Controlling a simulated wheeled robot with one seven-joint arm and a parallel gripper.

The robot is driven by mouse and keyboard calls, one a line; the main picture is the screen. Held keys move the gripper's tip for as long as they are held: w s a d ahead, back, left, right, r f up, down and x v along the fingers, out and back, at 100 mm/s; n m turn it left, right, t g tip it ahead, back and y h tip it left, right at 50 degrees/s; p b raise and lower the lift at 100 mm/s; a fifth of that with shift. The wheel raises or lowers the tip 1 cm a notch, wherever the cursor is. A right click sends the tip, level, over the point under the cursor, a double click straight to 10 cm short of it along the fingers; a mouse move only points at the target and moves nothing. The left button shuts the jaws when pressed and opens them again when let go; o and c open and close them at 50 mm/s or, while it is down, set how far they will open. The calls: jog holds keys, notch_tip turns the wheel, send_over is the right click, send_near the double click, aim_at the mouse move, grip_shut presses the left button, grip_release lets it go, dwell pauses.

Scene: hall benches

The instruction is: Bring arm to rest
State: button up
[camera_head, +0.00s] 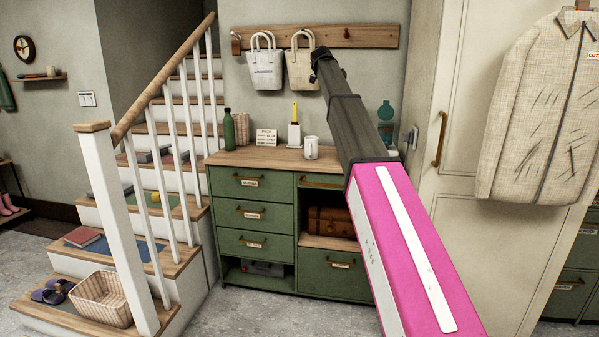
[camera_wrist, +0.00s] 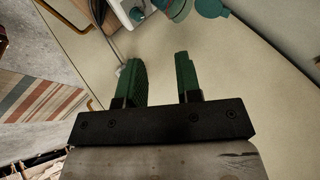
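My arm (camera_head: 415,255), pink and dark grey, reaches up and away across the right half of the head view. Its far end (camera_head: 322,58) is in front of the wall near the hanging bags, and the gripper's fingers cannot be made out there. In the wrist view my gripper (camera_wrist: 160,85) shows two green fingers standing apart, with nothing between them. A pale, flat surface lies behind the fingers.
A green cabinet (camera_head: 262,160) with a wooden top holds a white mug (camera_head: 311,147) and a green bottle (camera_head: 228,130). Two bags (camera_head: 265,68) hang from a wooden rail (camera_head: 365,37). Stairs with a white newel post (camera_head: 118,230) stand left. A door (camera_head: 455,100) is right, beside a hanging jacket (camera_head: 535,110).

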jog(key=s+d+f+n+t+h, duration=0.1)
jog(key=d+f+n+t+h, duration=0.3)
jog(key=f+t, duration=0.55)
jog(key=s+a+f+n+g+y, duration=0.1)
jog(key=s+a+f+n+y, duration=0.3)
jog(key=f, duration=0.7)
jog(key=s+a+f+n+y, duration=0.3)
jog(key=s+f+n+y, duration=0.35)
jog(key=f, duration=0.45)
jog(key=s+a+f+n+g+y, duration=0.1)
jog(key=s+a+f+n+y, duration=0.35)
jog(key=f, duration=0.65)
jog(key=s+d+f+n+g, duration=0.3)
jog(key=s+f+g, duration=0.4)
jog(key=s+f, duration=0.85)
jog(key=s+d+f+g+h, duration=0.2)
jog(key=s+d+f+g, duration=0.1)
jog(key=s, duration=0.5)
jog(key=s+d+f+g+h, duration=0.2)
jog(key=s+d+f+g, duration=0.1)
jog(key=s, duration=0.6)
jog(key=shift+s+f, duration=0.15)
jog(key=shift+s, duration=0.15)
